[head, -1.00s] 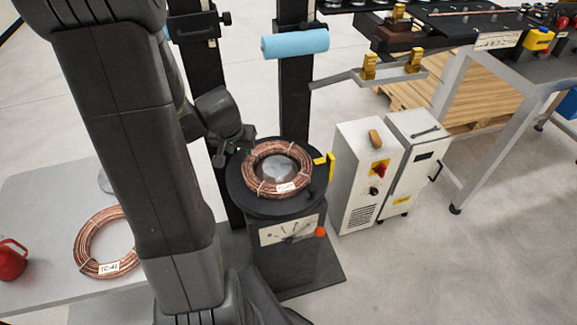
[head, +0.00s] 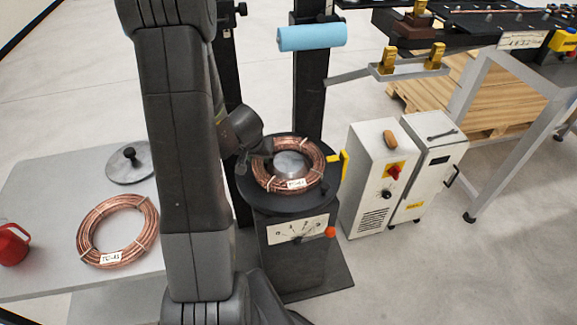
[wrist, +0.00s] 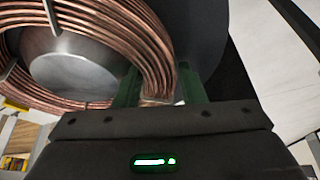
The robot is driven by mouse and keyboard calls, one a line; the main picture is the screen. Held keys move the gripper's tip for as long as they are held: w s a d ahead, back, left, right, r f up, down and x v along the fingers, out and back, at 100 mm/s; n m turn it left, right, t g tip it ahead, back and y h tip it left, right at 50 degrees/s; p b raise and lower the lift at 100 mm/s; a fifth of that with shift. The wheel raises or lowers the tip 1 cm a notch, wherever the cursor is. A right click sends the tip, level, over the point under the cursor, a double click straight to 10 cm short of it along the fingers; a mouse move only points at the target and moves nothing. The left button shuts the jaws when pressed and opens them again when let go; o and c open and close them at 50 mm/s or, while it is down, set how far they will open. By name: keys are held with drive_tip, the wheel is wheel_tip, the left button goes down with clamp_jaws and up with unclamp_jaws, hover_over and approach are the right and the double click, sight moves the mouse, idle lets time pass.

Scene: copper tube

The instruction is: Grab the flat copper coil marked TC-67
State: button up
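A flat copper coil (head: 271,182) lies on the round black turntable (head: 245,205) of a dark stand. It rests around a grey metal hub (head: 291,165). Its white tag (head: 296,184) starts with TC; the digits are too small to read surely. My gripper (head: 266,158) is at the coil's upper left rim. In the wrist view its green fingers (wrist: 160,88) stand on either side of the copper bundle (wrist: 145,62), which fills the gap between them. The fingertips are hidden. A second coil (head: 82,228), with a tag that looks like TC-41, lies on the grey table at left.
A grey disc with a knob (head: 130,165) and a red can (head: 12,245) are on the grey table (head: 40,195). A black post with a blue roller (head: 312,37) rises behind the stand. A white cabinet (head: 372,185) stands close at right.

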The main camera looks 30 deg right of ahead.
drive_tip(key=shift+r, duration=0.1)
clamp_jaws()
